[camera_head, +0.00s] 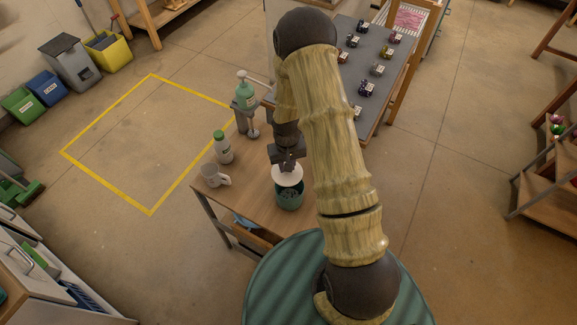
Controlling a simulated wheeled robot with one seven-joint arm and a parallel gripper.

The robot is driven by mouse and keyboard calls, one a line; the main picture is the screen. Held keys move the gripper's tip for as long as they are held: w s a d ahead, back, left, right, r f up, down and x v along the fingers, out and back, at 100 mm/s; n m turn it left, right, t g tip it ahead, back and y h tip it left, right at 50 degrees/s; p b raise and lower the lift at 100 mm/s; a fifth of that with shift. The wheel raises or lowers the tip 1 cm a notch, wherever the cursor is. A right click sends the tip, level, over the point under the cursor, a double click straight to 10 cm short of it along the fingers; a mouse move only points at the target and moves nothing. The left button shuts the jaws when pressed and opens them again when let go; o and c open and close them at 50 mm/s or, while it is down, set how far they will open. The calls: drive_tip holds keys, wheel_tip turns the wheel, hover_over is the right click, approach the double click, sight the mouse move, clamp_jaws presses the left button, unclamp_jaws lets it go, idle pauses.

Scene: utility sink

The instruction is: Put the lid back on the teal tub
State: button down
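The teal tub (291,204) stands on the small wooden table, and part of its opening shows with something grey inside. The round white lid (288,178) is directly under my gripper (287,164), over the far side of the tub's mouth and not seated on its rim. My gripper points down and appears shut on the lid; its fingertips are small and partly hidden. From this view I cannot tell whether the lid touches the rim.
A grey-topped table (376,75) with several small items is behind.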

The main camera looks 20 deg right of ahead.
sight(289, 179)
drive_tip(key=shift+s+d+n+b, duration=0.2)
drive_tip(key=shift+n+b, duration=0.3)
drive_tip(key=shift+b, duration=0.55)
drive_tip(key=shift+s+a+r+n+b, duration=0.1)
drive_tip(key=shift+s+r+n+b, duration=0.3)
drive_tip(key=shift+b, duration=0.45)
drive_tip(key=shift+s+a+r+n+b, duration=0.1)
drive_tip(key=shift+s+r+n+b, duration=0.45)
drive_tip(key=shift+n+b, duration=0.5)
drive_tip(key=shift+s+r+n, duration=0.25)
drive_tip(key=shift+s+r, duration=0.05)
drive_tip(key=shift+r, duration=0.1)
drive_tip(key=shift+f+b, duration=2.7)
drive_tip(key=shift+f, duration=0.45)
drive_tip(key=shift+f, duration=0.2)
